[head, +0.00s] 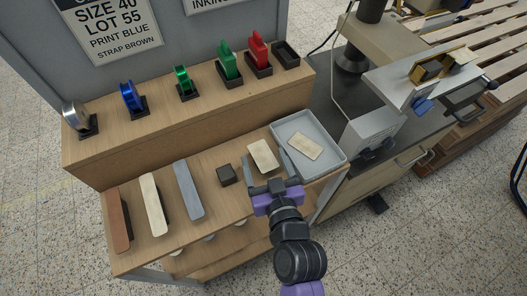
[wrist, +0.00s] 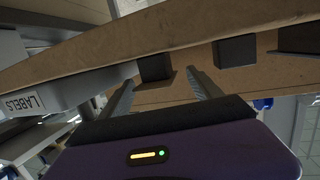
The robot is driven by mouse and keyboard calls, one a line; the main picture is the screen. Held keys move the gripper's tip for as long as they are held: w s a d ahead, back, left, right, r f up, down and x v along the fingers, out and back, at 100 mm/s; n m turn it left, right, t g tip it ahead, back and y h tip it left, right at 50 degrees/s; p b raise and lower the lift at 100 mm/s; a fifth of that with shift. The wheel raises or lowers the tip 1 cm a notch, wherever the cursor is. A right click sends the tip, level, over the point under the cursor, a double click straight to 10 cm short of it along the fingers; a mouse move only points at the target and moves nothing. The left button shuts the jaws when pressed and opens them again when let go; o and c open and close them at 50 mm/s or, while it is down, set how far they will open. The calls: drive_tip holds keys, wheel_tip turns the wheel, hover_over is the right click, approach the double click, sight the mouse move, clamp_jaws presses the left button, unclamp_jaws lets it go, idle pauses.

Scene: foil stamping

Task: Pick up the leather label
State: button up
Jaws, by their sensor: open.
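A pale beige label (head: 263,153) lies on a small dark block on the wooden bench. Another pale label (head: 305,146) lies flat in the grey tray (head: 335,163) to its right. I cannot tell from the look alone which is leather. My gripper (head: 267,168) is open and empty, at the near side of the first label, with its fingers pointing toward it. In the wrist view, a flat brown piece on a dark block (wrist: 154,68) shows ahead between the two finger tips (wrist: 162,75). Whether the fingers overlap the label's edges is unclear.
A bare dark block (head: 227,175) stands left of my gripper. Brown, cream and grey-blue straps (head: 188,190) lie farther left. A raised shelf (head: 165,135) behind holds several coloured spools and holders. A stamping machine (head: 415,80) stands at the right. The tray wall is close to my right finger.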

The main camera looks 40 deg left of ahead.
drive_tip(key=shift+w+a, duration=0.2)
drive_tip(key=shift+a, duration=0.05)
drive_tip(key=c, duration=1.5)
drive_tip(key=shift+o, duration=0.2)
